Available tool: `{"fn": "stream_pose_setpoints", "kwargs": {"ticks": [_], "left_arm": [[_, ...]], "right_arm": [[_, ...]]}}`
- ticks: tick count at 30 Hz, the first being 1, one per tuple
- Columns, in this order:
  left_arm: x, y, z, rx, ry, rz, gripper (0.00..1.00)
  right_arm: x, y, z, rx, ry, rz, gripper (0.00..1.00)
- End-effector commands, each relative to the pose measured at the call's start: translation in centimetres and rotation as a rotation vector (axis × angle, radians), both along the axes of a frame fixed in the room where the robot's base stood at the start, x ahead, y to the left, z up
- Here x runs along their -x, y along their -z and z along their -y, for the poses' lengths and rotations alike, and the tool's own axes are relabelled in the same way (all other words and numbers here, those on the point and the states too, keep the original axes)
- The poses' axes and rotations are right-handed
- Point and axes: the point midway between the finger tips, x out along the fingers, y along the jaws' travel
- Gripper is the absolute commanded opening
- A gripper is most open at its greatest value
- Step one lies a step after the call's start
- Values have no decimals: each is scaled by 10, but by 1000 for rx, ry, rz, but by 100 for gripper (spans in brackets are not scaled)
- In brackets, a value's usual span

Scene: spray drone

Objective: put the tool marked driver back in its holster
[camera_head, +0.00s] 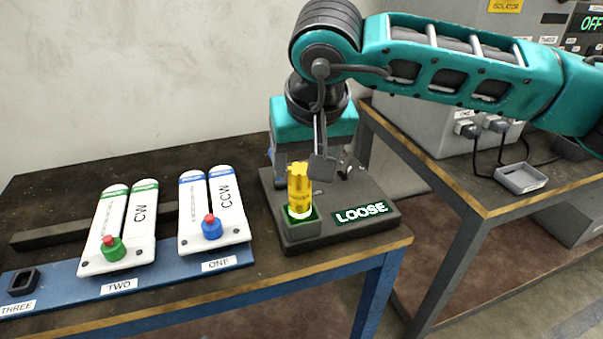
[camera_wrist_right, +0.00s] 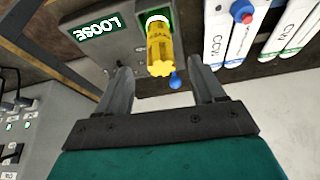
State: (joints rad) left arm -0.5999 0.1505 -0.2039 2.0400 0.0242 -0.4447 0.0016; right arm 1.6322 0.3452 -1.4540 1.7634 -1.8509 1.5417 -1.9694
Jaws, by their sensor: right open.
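A yellow tool with a fluted handle (camera_head: 299,185) stands upright in a green-rimmed square socket (camera_head: 301,225) on a dark base (camera_head: 350,235). I cannot read a driver marking on it. My right gripper (camera_head: 310,168) is over the base, just behind the tool. In the right wrist view its fingers (camera_wrist_right: 161,72) are apart, one on each side of the tool's image, with nothing held. My left gripper is not in view.
A lit LOOSE sign (camera_head: 361,213) is on the base's right. White CCW (camera_head: 215,210) and CW (camera_head: 120,230) panels with knobs stand left on a blue rail. A grey tray (camera_head: 520,178) lies on the right table.

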Motion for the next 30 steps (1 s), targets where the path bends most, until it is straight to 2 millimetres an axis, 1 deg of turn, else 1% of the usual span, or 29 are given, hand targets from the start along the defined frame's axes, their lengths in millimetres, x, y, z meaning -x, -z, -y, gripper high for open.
{"fn": "stream_pose_setpoints", "kwargs": {"ticks": [1,3,7,12,20,23,25,26,27,28,29,30], "left_arm": [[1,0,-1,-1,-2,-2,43],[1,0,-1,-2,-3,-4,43],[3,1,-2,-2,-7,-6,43],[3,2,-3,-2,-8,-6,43],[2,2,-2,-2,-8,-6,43],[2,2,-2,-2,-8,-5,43],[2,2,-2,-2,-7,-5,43],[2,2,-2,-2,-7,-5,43],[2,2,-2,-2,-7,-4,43],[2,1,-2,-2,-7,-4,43],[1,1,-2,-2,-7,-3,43],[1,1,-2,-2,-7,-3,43]], "right_arm": [[3,-10,1,1,-1,3,68],[7,-19,2,0,-2,2,68],[12,-31,3,0,-1,1,68],[14,-34,3,1,0,-1,68],[16,-32,1,-12,-3,-10,68],[30,-22,-17,-99,-15,-72,68],[51,-12,-41,-232,-22,-171,68],[63,-8,-55,-306,-21,-230,68],[82,-6,-74,-419,-16,-325,68],[97,-8,-88,-509,-6,-403,68],[112,-11,-101,-601,9,-489,68],[130,-20,-117,-722,36,-606,68]]}}
